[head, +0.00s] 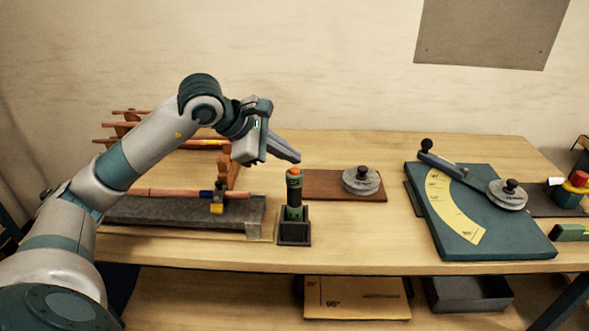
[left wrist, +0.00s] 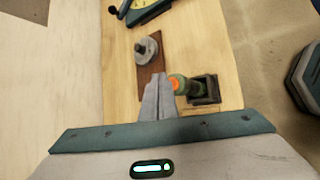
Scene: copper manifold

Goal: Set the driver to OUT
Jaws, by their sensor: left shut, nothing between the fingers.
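The driver (head: 294,190) stands upright in a dark square holder (head: 295,232) near the front edge of the bench. It has a dark green and black body and an orange top. My left gripper (head: 297,159) is shut and empty, just above and behind the driver's top in the head view. In the left wrist view the shut fingers (left wrist: 158,88) lie beside the orange top of the driver (left wrist: 177,83), and I cannot tell whether they touch. The holder (left wrist: 205,88) also shows there. No OUT marking is readable. My right gripper is not in view.
A brown board with a round metal disc (head: 361,180) lies right of the driver. A teal bending plate (head: 490,225) with a yellow scale is farther right. Copper pipes (head: 165,192) and a grey block (head: 150,211) are at left. A red-topped button (head: 577,180) is at far right.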

